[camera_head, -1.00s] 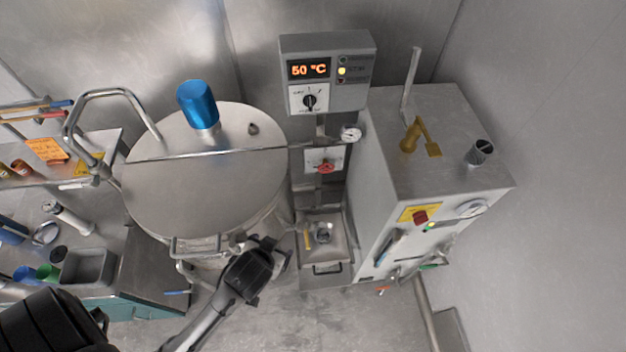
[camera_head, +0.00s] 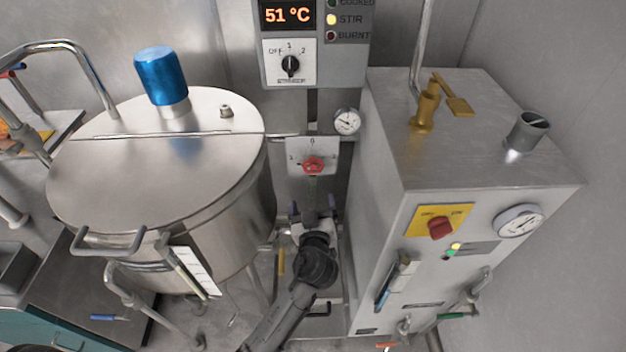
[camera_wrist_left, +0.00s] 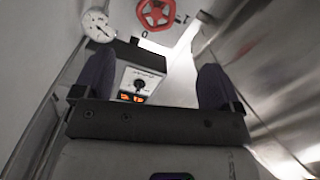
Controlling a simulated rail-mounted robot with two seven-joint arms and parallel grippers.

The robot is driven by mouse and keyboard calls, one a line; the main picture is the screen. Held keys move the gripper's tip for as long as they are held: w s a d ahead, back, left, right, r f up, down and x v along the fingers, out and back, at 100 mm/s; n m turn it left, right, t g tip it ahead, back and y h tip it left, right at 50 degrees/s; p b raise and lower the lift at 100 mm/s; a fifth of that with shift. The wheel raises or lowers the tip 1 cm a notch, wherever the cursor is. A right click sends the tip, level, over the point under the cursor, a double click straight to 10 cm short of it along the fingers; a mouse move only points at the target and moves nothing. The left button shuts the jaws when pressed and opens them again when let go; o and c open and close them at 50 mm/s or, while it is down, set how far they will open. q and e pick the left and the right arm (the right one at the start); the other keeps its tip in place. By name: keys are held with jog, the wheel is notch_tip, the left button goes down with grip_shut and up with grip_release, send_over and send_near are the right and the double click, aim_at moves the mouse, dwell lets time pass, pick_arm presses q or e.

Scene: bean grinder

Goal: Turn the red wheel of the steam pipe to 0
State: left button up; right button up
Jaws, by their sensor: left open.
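The red wheel (camera_head: 313,165) sits on a pale plate (camera_head: 299,147) on the steam pipe at the back wall. The plate carries a 0 at its top and other marks at the sides. I cannot tell exactly where the wheel points. My left gripper (camera_head: 313,203) is open and empty, in front of and below the wheel in the head view, apart from it. In the left wrist view the wheel (camera_wrist_left: 155,14) shows at the top, beyond and between the two fingers (camera_wrist_left: 156,85). My right gripper is not in view.
A large steel kettle (camera_head: 160,180) stands left and a steel cabinet (camera_head: 390,180) stands right, leaving a narrow gap around my left arm. A gauge (camera_head: 346,121) is on the pipe right of the wheel. The control box (camera_head: 345,65) above reads 51 °C, with STIR lit.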

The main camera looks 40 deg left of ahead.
aim_at(313, 168)
pick_arm(q)
jog(key=b+x, duration=0.1)
jog(key=x, duration=1.3)
jog(key=shift+w+d, duration=0.15)
jog(key=shift+w, duration=0.1)
jog(key=c, duration=0.9)
